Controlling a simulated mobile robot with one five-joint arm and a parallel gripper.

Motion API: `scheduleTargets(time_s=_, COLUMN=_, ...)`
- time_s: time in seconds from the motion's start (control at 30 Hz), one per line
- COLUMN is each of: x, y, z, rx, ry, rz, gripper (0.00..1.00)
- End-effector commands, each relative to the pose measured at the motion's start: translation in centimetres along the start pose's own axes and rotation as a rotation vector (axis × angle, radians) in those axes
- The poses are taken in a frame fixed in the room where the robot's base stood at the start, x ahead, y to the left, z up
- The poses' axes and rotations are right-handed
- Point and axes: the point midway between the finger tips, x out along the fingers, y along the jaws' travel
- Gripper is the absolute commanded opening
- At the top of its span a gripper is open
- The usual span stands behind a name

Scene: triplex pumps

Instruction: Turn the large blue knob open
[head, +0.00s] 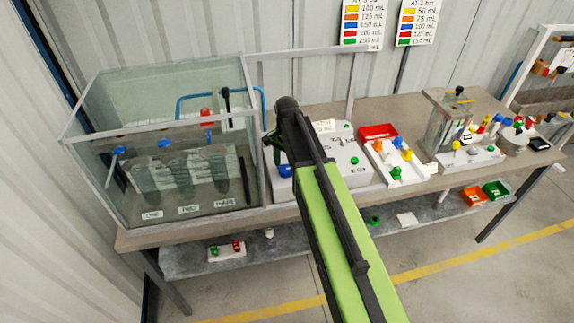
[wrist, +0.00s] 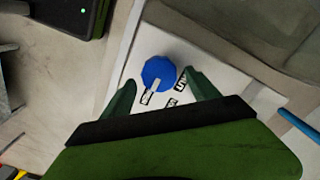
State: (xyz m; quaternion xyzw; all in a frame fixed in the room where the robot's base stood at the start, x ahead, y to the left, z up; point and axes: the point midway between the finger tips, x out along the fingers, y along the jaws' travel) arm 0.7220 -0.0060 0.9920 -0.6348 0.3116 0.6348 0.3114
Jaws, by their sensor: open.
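The large blue knob (wrist: 158,73) has a pale pointer mark on its lower edge in the wrist view. It sits on a white panel with small dark-lettered labels below it. In the head view the blue knob (head: 285,171) shows at the left end of the white box (head: 335,165), partly behind my arm. My gripper (wrist: 159,84) is open, one finger to each side of the knob's lower part. The knob lies at the gap between the fingertips; I cannot tell whether they touch it. In the head view my gripper (head: 274,150) is dark and partly hidden by my arm.
A glass tank (head: 165,150) stands close on the left. A red tray (head: 379,131) and a white panel with coloured knobs stand right of the box. A metal frame post (head: 354,85) rises behind. A blue tube (wrist: 300,124) shows at the wrist view's right.

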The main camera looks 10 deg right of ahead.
Motion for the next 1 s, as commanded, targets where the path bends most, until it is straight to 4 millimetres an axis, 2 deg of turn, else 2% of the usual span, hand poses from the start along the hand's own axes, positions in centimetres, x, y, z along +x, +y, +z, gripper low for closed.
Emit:
scheduleTargets(time_s=0.17, x=-3.1, y=0.0, z=0.0, rx=0.000, ry=0.000, rz=0.000, gripper=0.70)
scheduleTargets(time_s=0.7, x=-15.1, y=0.0, z=0.0, rx=0.001, ry=0.000, rz=0.000, gripper=0.70)
scheduleTargets(time_s=0.83, x=-16.8, y=0.0, z=0.0, rx=0.001, ry=0.000, rz=0.000, gripper=0.70)
scheduleTargets(time_s=1.0, x=-17.1, y=0.0, z=0.0, rx=0.001, ry=0.000, rz=0.000, gripper=0.70)
